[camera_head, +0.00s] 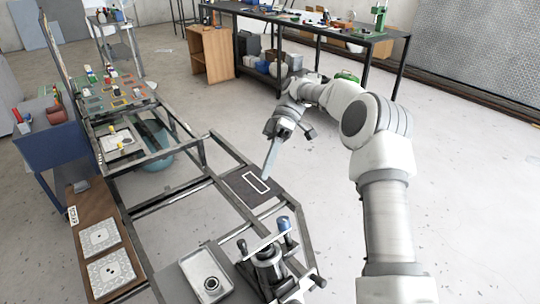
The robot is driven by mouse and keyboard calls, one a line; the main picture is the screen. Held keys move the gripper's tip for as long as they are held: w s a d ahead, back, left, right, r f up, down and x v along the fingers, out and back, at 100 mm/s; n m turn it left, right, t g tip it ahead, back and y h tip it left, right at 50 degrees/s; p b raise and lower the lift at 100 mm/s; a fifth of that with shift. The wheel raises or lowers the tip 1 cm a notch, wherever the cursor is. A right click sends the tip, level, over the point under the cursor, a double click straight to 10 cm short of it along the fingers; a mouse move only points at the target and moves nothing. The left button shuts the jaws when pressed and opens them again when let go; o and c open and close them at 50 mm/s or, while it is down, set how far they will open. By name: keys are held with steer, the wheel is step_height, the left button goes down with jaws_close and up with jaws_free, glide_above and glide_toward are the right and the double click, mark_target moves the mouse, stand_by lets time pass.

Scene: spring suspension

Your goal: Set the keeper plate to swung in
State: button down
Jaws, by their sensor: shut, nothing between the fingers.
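A spring fixture (268,268) stands at the bottom of the view, on the near end of the metal frame. A thin pale bar (266,242) lies across its top, between a dark knob (242,246) and a blue-topped post (283,226). This bar may be the keeper plate; its swing position is too small to tell. My gripper (267,174) is shut and empty, with its pale blue fingers pointing down. It appears above the dark panel, beyond the fixture and apart from it. My forearm comes in from the right.
The dark panel with a white rectangle outline (257,184) sits on the frame. A metal tray (205,279) with a round part lies left of the fixture. A brown board (86,226) with patterned plates is at the left. A workbench (310,27) stands at the back.

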steer(key=p+v, duration=0.2)
steer(key=p, duration=0.1)
steer(key=shift+w+r, duration=0.1)
steer(key=shift+r, duration=0.1)
stand_by(0.5)
